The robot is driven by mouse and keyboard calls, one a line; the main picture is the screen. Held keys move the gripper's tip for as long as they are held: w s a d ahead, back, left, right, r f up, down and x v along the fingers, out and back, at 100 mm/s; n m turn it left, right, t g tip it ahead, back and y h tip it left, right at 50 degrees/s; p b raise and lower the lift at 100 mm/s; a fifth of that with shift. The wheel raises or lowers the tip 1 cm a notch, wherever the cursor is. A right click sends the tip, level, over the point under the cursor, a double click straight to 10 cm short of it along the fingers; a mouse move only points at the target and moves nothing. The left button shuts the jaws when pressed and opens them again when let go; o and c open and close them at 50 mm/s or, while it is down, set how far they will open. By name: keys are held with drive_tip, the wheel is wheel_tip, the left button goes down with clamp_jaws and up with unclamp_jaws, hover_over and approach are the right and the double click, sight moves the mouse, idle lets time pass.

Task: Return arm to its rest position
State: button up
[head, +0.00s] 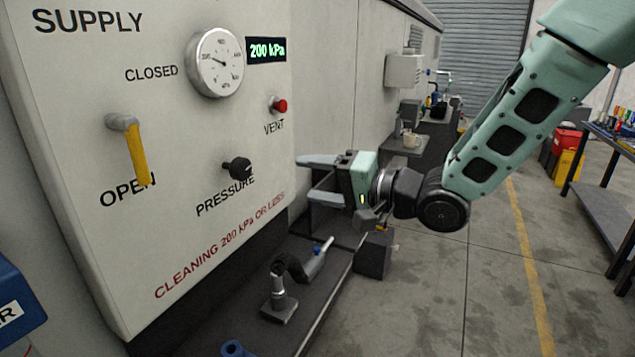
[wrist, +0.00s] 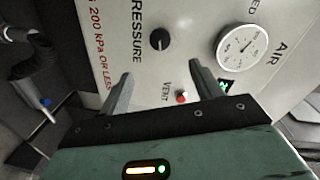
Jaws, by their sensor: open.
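My arm is green with dark joints and reaches in from the upper right of the head view. My gripper (head: 312,178) is held out in front of the right part of the supply panel (head: 75,75), with its two grey fingers pointing left. The fingers are apart with nothing between them. In the wrist view my gripper (wrist: 160,85) also shows its fingers spread, with the panel face beyond them. The red vent button (wrist: 182,97) appears between the fingers there, and it is at the right of the panel in the head view (head: 280,105).
The panel bears a yellow-handled lever (head: 138,160) pointing down at OPEN, a black pressure knob (head: 238,168) and a gauge (head: 215,62) beside a 200 kPa display (head: 266,50). A dark bench (head: 325,305) holds a nozzle fixture (head: 280,295). Open floor (head: 430,300) lies to the right.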

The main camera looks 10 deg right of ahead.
drive_tip(key=shift+f, duration=0.1)
drive_tip(key=s+f+n+g+h, duration=0.4)
drive_tip(key=s+f+n+h, duration=0.2)
drive_tip(key=s+f+h, duration=0.3)
drive_tip(key=s+d+n+g+h, duration=0.1)
drive_tip(key=s+n+g, duration=0.1)
drive_tip(key=s, duration=0.4)
drive_tip(key=s+d+f+n+g+h+b, duration=0.1)
drive_tip(key=s+n+g, duration=0.1)
drive_tip(key=s, duration=0.5)
drive_tip(key=s+d+f+n+g+h, duration=0.1)
drive_tip(key=s+g, duration=0.1)
drive_tip(key=s, duration=0.4)
drive_tip(key=shift+s+n+g+h, duration=0.25)
drive_tip(key=shift+n+g+h, duration=0.05)
drive_tip(key=shift+n, duration=0.1)
idle(1.2)
